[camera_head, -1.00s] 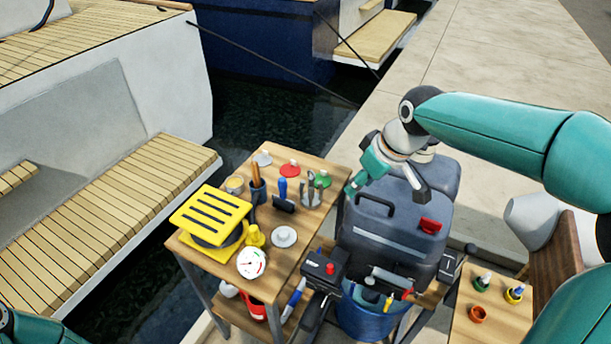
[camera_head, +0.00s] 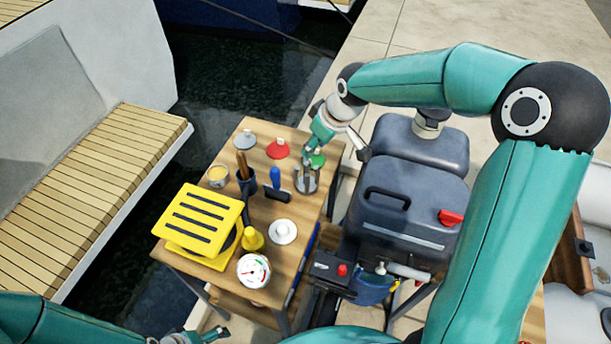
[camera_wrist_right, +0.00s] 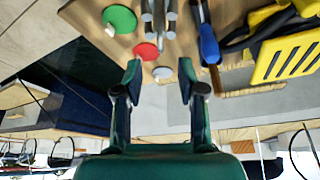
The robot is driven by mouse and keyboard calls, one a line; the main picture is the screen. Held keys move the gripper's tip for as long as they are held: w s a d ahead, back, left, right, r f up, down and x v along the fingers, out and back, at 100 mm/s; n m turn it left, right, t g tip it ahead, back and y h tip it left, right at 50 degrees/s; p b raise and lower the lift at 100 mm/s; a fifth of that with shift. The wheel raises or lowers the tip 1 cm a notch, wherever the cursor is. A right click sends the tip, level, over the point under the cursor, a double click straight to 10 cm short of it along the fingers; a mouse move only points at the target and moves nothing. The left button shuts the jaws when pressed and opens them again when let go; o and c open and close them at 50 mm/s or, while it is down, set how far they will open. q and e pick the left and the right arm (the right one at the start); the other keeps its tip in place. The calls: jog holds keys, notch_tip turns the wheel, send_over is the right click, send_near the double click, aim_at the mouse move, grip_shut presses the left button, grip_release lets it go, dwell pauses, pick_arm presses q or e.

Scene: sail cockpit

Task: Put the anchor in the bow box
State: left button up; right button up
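A grey metal pronged thing (camera_head: 306,179), which looks like the anchor, stands near the right edge of the wooden table. In the right wrist view its grey prongs (camera_wrist_right: 160,18) show at the top, beyond the fingertips. My right gripper (camera_head: 335,152) is open and empty, just above and behind it, not visibly touching it. The open fingers also show in the right wrist view (camera_wrist_right: 160,68). My left gripper (camera_head: 195,338) is at the bottom edge, small and cut off. I cannot surely tell the bow box; a wooden side (camera_head: 573,262) shows at the far right, partly hidden by my arm.
Water (camera_head: 250,85) lies behind.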

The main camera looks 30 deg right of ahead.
aim_at(307, 172)
jog(key=shift+x, duration=1)
jog(key=shift+w+a+f, duration=0.1)
jog(key=shift+f, duration=0.4)
jog(key=p+x, duration=0.2)
jog(key=x, duration=0.2)
jog(key=shift+w+f, duration=0.15)
jog(key=shift+f, duration=0.25)
jog(key=shift+c, duration=0.3)
grip_shut()
jog(key=shift+w+r, duration=0.1)
jog(key=shift+r, duration=0.05)
